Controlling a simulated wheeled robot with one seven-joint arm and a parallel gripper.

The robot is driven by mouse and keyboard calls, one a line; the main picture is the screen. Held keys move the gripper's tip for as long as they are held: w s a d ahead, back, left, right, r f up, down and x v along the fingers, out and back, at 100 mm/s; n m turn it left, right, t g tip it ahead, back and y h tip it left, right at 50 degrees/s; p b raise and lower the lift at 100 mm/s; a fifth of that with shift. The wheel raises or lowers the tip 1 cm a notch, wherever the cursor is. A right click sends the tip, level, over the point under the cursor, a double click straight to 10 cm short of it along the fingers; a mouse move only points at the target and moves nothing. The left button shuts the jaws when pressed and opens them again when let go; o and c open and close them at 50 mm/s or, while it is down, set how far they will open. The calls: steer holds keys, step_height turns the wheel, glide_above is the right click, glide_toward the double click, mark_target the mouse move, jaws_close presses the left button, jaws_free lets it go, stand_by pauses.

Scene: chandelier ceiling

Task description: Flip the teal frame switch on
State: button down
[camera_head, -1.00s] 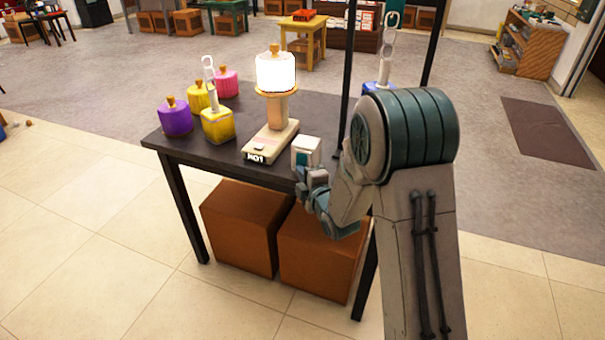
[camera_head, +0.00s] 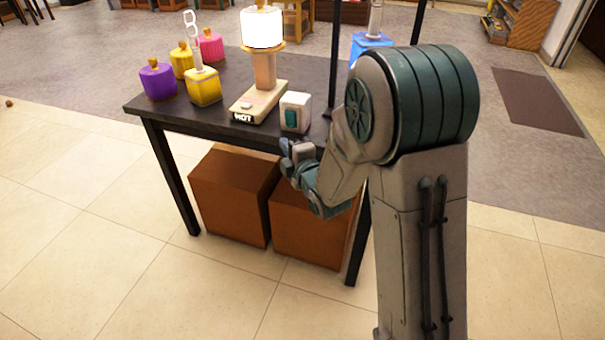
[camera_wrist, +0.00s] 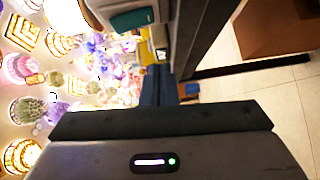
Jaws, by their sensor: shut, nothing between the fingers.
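The switch is a small white box with a teal panel (camera_head: 291,118) on its front. It stands upright near the front edge of the dark table (camera_head: 190,110), just right of the lamp base. In the wrist view the teal panel (camera_wrist: 133,20) shows at the top. My gripper (camera_head: 288,156) is shut and empty, in front of the table edge and below the switch, apart from it in the head view. Its fingertips are small and partly hidden by my own wrist. The lamp (camera_head: 262,28) beside the switch is glowing white.
Yellow (camera_head: 204,88), purple (camera_head: 158,82) and pink (camera_head: 210,46) containers stand at the table's left. A blue one (camera_head: 366,44) stands behind my arm. A dark upright post (camera_head: 333,60) rises right of the switch. Two brown boxes (camera_head: 232,195) sit under the table.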

steer(key=b+v, duration=0.7)
steer(key=v, duration=0.1)
steer(key=shift+w+d+f+b, duration=0.15)
steer(key=shift+d+f+b, duration=0.25)
steer(key=shift+f, duration=0.35)
steer(key=shift+r, duration=0.1)
